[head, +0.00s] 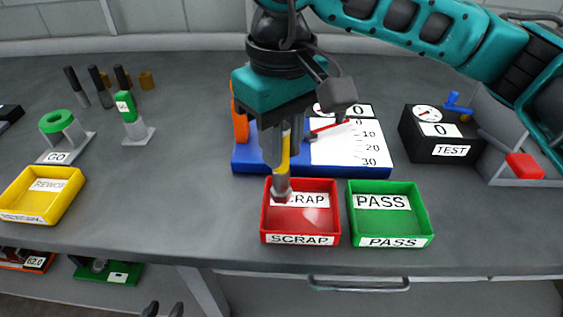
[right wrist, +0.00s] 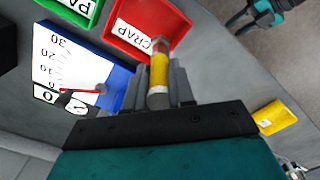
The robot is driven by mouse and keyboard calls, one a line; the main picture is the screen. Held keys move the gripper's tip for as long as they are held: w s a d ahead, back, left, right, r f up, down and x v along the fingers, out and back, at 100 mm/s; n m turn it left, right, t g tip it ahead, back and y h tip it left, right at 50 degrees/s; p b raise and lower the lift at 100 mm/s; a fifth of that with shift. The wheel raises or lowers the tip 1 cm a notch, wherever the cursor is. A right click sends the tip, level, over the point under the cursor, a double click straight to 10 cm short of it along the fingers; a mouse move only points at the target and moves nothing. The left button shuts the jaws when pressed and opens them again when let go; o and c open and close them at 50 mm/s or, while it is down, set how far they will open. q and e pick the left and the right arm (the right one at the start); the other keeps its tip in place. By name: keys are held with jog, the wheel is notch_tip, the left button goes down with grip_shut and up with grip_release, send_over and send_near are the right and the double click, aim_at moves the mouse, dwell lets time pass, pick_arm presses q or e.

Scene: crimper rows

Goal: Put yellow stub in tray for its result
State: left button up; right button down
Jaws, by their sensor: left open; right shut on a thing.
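My right gripper (head: 281,185) is shut on the yellow stub (head: 285,152), which hangs roughly upright over the red SCRAP tray (head: 301,240). The stub has a metal end and a yellow middle; it also shows in the right wrist view (right wrist: 159,72) between the fingers. Whether its lower end touches the tray floor I cannot tell. The green PASS tray (head: 427,217) stands just right of the red one and looks empty. The yellow REWORK tray (head: 66,204) is at the left. My left gripper (head: 164,309) is open and empty at the bottom edge, below the table front.
Behind the trays lies a blue and white gauge board (head: 238,160) with a red needle near the low end. A black TEST box (head: 415,146) stands right. A green-topped GO gauge (head: 57,123) and a green-headed stand (head: 127,108) are left. The table between REWORK and SCRAP is clear.

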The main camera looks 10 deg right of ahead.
jog(key=shift+f+b, duration=0.5)
jog(key=shift+f, duration=1.75)
jog(key=c, duration=1)
grip_release()
jog(key=shift+r, duration=0.15)
jog(key=shift+o, duration=0.2)
notch_tip(320, 180, up, 12)
jog(key=shift+r+p, duration=0.15)
jog(key=shift+p, duration=0.55)
